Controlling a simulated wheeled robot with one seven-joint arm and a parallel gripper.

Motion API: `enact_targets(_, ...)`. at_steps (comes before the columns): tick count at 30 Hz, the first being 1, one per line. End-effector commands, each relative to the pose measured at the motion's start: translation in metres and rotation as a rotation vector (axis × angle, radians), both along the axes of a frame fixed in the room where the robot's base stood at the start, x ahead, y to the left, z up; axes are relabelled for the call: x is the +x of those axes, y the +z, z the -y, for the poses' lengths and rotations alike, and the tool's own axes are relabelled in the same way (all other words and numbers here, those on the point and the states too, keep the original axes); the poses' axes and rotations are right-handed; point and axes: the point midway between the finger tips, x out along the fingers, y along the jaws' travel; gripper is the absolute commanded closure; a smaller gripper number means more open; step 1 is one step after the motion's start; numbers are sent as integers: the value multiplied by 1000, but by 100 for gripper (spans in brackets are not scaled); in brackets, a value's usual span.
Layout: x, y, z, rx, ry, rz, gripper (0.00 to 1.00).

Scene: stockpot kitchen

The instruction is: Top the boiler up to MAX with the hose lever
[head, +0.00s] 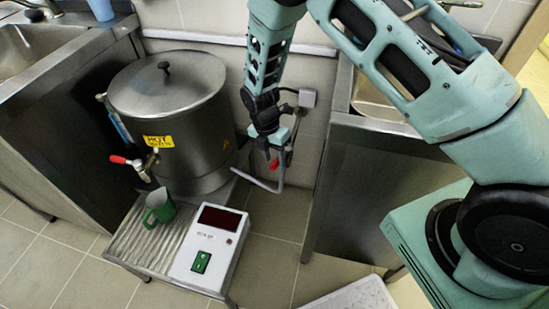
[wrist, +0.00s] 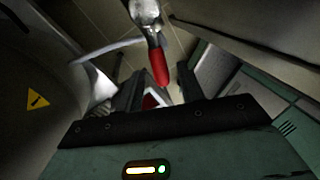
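The boiler (head: 172,110) is a lidded steel drum with a yellow "HOT WATER" label. A bluish strip, perhaps its level gauge (head: 119,128), shows on its left side, too small to read any MAX mark. The hose lever is red (head: 274,164) and sits on a grey pipe right of the boiler. In the wrist view the red lever (wrist: 159,66) hangs from a metal valve between the fingers, near their tips. My gripper (head: 270,147) points down just above the lever. Its fingers (wrist: 158,85) are apart; I cannot tell whether they touch the lever.
A tap with a red handle (head: 118,160) is on the boiler front. Below it a green mug (head: 160,206) stands on the ribbed drip tray (head: 136,240), beside a white box (head: 209,245) with a dark display and green switch. Steel counters flank the boiler left and right.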

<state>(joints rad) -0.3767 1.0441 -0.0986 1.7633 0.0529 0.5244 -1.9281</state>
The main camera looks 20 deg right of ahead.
Motion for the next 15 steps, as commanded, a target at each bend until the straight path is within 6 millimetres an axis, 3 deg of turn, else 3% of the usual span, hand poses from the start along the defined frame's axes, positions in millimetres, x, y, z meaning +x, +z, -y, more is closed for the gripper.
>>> enact_targets(12, -1, -8, 1, -1, 0, 1, 62)
enact_targets(15, -1, -8, 1, -1, 0, 1, 87)
